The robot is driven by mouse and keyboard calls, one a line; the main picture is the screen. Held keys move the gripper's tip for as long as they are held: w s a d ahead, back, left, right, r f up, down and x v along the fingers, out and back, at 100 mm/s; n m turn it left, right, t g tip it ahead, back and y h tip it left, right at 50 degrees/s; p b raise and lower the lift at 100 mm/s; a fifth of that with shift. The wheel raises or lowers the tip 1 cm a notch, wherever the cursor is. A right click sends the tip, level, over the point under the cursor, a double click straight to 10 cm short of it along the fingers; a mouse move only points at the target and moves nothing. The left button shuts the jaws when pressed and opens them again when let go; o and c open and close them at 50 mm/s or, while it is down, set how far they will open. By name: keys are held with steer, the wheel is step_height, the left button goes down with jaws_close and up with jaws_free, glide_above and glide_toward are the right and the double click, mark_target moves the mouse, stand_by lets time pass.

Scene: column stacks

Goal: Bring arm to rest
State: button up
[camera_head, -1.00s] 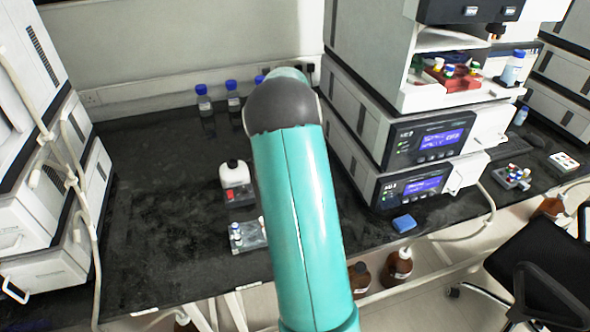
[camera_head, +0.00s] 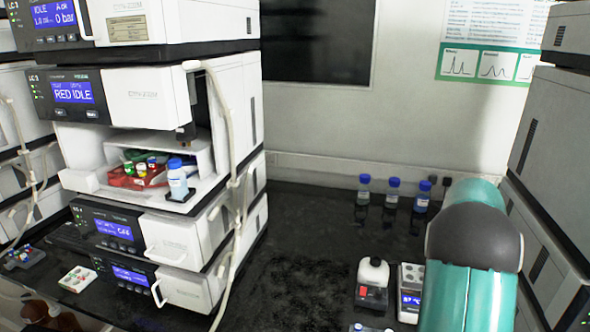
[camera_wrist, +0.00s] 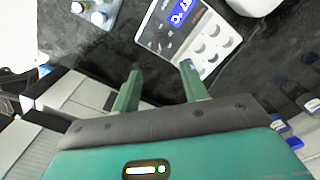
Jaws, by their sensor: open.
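My gripper (camera_wrist: 161,85) shows in the wrist view with its two green fingers apart and nothing between them. It hangs over the dark bench, just short of a white heater block (camera_wrist: 190,35) with round wells and a blue display. The same heater block shows in the head view (camera_head: 410,290), partly behind my arm. My teal arm, with its dark grey joint, fills the lower right of the head view. The gripper itself is hidden in the head view.
Blue-capped bottles (camera_head: 393,192) stand near the back wall. An instrument stack (camera_head: 165,130) with a red vial tray (camera_head: 138,175) is at left. Another grey stack (camera_head: 560,150) stands close at right. The middle bench (camera_head: 300,260) is clear.

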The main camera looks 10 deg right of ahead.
steer(key=s+a+r+n+t, duration=0.1)
steer(key=s+a+r+n, duration=0.1)
steer(key=a+r, duration=0.45)
steer(key=s+a+r+n+t, duration=0.1)
steer(key=a+r+n, duration=0.2)
steer(key=a, duration=0.7)
steer(key=s+a+r+n+t, duration=0.15)
steer(key=a+r, duration=0.25)
steer(key=a, duration=0.4)
steer(key=s+a+n+t, duration=0.2)
steer(key=s+a+n, duration=0.6)
steer(key=s+a, duration=0.7)
steer(key=shift+a+f, duration=0.3)
steer(key=shift+a, duration=0.3)
